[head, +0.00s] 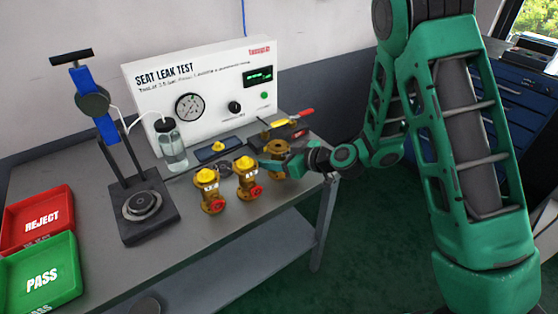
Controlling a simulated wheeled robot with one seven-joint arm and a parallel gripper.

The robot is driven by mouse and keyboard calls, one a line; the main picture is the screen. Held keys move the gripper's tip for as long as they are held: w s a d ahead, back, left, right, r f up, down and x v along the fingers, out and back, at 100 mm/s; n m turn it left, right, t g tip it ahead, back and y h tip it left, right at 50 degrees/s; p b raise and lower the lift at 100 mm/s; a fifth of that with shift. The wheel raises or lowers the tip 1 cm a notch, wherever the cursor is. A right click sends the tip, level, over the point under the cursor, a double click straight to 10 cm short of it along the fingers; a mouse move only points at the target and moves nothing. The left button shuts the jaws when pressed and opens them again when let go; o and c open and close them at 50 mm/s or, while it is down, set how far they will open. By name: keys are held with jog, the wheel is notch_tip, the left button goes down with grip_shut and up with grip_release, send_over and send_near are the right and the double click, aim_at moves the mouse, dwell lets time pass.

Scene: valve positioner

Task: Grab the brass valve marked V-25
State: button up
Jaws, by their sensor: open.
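Two brass valves with yellow caps and red ports stand upright near the bench's front edge: a left one (211,192) and a right one (248,180). Each has a pale tag under its cap, too small to read, so I cannot tell which is V-25. A third brass piece with a round flange (278,147) stands behind my gripper, partly hidden by it. My gripper (270,168) is open and reaches in from the right, just right of the right valve. The gripper is small here, and I cannot tell whether it touches the flanged piece.
The grey bench (195,255) carries a seat leak test box (210,95), a glass bottle (171,145) and a clamp stand (140,200). Red REJECT (60,200) and green PASS (70,285) trays sit at left. A red-handled tool (292,119) lies behind my gripper.

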jog(key=shift+w+a+f, duration=0.2)
jog(key=shift+a, duration=0.15)
grip_shut()
jog(key=shift+r, duration=0.1)
jog(key=shift+r, duration=0.1)
